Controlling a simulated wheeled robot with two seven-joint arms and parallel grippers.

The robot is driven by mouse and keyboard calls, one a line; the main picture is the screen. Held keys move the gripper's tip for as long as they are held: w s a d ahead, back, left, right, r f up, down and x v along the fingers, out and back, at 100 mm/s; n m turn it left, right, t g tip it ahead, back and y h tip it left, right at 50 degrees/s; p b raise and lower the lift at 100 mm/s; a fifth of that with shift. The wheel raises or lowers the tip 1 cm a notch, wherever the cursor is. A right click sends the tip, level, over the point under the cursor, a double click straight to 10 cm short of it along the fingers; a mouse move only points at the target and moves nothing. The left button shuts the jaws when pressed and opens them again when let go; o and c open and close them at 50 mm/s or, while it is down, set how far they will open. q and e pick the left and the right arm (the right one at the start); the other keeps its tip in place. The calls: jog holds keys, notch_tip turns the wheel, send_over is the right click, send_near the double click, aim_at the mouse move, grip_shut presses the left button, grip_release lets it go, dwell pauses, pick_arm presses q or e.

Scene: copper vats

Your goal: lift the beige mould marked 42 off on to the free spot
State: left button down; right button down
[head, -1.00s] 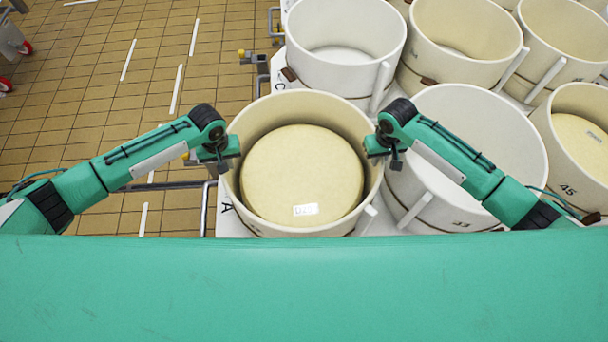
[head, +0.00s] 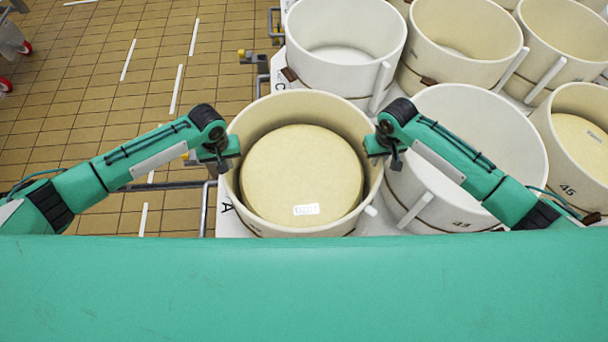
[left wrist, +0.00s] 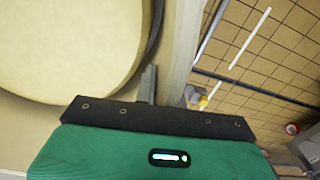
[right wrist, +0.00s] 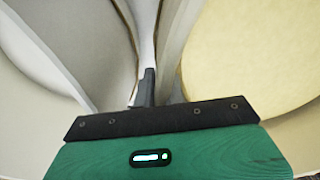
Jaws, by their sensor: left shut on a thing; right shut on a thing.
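A round beige mould (head: 243,120) stands between my arms at the near end of the platform, with a pale yellow cheese (head: 300,172) bearing a small white label inside. Its number is not visible. My left gripper (head: 228,163) is shut on its left rim and my right gripper (head: 377,158) on its right rim. In the left wrist view the finger (left wrist: 147,85) is at the wall beside the cheese. In the right wrist view the finger (right wrist: 147,88) is at the wall, between the cheese and a paler mould. I cannot tell whether the mould is clear of its support.
A white mould (head: 490,120) stands close on the right, and a beige one marked 45 (head: 568,188) holds a cheese beyond it. Another white mould (head: 345,40) stands behind, with several beige ones at back right. Tiled floor (head: 90,110) lies open left, past a metal rail (head: 206,210).

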jog(key=shift+w+r, duration=0.15)
jog(key=shift+r, duration=0.05)
dwell(0.4)
notch_tip(320, 180, up, 18)
jog(key=p, duration=1.8)
jog(key=shift+r+p, duration=0.15)
jog(key=shift+p, duration=0.15)
